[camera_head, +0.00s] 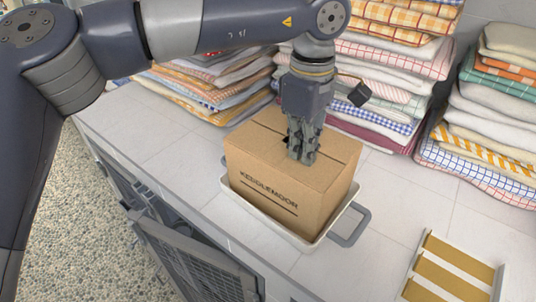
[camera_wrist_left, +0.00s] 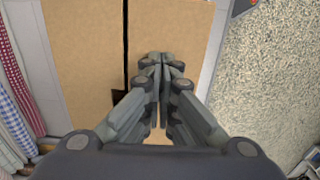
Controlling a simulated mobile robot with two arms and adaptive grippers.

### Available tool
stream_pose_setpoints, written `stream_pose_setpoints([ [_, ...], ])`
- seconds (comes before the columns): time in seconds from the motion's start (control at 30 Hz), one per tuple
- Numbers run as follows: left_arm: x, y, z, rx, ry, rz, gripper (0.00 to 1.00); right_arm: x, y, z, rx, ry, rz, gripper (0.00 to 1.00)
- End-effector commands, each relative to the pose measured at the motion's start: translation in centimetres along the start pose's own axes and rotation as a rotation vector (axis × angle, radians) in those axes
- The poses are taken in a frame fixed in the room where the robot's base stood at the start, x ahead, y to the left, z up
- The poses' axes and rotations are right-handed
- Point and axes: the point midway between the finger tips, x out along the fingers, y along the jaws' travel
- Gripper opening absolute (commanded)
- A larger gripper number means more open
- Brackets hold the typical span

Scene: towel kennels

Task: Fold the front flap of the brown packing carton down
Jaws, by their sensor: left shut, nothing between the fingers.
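The brown packing carton (camera_head: 262,198), marked KESDLEMOOR, stands upright in a shallow white tray (camera_head: 238,197). Its front flap (camera_head: 262,150) lies about flat across the near half of the top; the far flap (camera_head: 318,143) lies flat behind it. A narrow dark seam and a small dark notch show between the flaps. My left gripper (camera_head: 302,155) points down over the front flap, shut and empty, its tips at or just above the cardboard; I cannot tell whether they touch. In the left wrist view my left gripper (camera_wrist_left: 160,62) is over the front flap (camera_wrist_left: 185,30), beside the seam. My right gripper is out of view.
The tray's grey handle (camera_head: 350,225) sticks out at right. Stacks of folded towels (camera_head: 395,60) stand behind and at right (camera_head: 490,120). Open wire kennel doors (camera_head: 190,258) hang below the counter's front edge. Bare counter lies left of the carton.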

Motion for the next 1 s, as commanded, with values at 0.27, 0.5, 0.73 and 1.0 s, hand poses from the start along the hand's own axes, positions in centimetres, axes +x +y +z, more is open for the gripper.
stream_pose_setpoints([
  [0.27, -0.2, 0.0, 0.0, 0.0, 0.0, 0.0, 0.0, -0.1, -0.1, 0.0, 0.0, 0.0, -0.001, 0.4],
  [0.5, -2.1, 0.0, 0.0, 0.0, -0.001, 0.002, 0.0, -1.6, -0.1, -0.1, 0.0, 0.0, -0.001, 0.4],
  [0.73, -4.4, 0.0, 0.0, 0.0, 0.0, 0.001, 0.0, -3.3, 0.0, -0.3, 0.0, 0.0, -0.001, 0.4],
  [1.0, -7.1, 0.0, 0.0, 0.0, 0.0, 0.001, 0.0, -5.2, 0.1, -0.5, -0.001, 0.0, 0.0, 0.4],
])
